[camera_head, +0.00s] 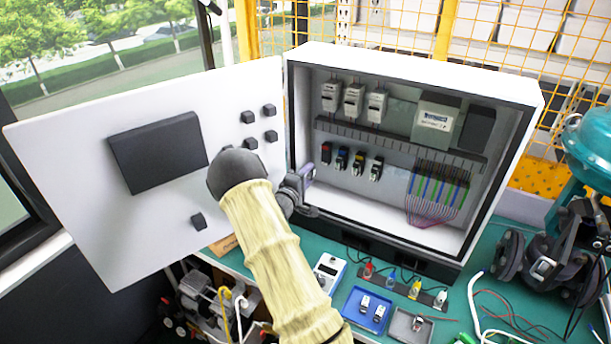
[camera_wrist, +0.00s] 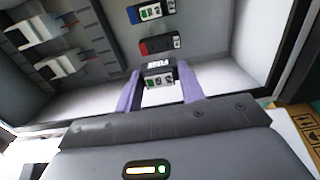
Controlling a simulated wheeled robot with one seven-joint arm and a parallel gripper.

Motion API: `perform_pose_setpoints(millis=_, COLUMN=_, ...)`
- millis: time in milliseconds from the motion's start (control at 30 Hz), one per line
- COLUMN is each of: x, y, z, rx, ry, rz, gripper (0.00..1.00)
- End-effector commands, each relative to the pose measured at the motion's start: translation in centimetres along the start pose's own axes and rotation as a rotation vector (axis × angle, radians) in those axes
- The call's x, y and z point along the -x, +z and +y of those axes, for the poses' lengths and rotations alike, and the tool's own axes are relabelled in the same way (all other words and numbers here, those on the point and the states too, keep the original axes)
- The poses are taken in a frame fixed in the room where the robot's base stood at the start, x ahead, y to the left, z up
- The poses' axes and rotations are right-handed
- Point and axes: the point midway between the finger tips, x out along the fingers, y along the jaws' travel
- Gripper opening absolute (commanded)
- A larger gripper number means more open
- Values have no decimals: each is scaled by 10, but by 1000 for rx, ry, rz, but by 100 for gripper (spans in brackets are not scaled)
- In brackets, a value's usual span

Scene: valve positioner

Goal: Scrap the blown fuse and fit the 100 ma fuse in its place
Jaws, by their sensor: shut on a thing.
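My gripper (camera_head: 308,175) reaches into the open cabinet (camera_head: 415,55) at its left side. In the wrist view, my gripper's two purple fingers (camera_wrist: 160,88) are shut on a small dark block with "FUSE"-like lettering, the fuse block (camera_wrist: 159,74). It lies in line with the red module (camera_wrist: 160,43) and the blue module (camera_wrist: 150,12). I cannot tell whether it is seated on the rail or free. Two small light pieces lie in the blue tray (camera_head: 349,311). The grey tray (camera_head: 396,331) holds one small piece. Their ratings are too small to read.
The cabinet door (camera_head: 70,190) stands open at left, close to my arm. A handheld meter (camera_head: 328,270) and a strip of coloured plugs (camera_head: 414,290) stand on the green bench (camera_head: 500,325). A dark valve assembly (camera_head: 545,265) and loose cables take up the right.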

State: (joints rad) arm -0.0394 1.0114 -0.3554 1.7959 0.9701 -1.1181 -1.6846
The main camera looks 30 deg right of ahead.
Motion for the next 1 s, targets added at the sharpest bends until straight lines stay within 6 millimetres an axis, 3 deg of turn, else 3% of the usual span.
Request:
perform_pose_setpoints(millis=267, x=-12, y=-1, z=-1, rx=-1, ry=1, rz=0, gripper=17)
perform_pose_setpoints(millis=1000, x=-67, y=-6, z=0, rx=0, ry=0, rz=9, gripper=17)
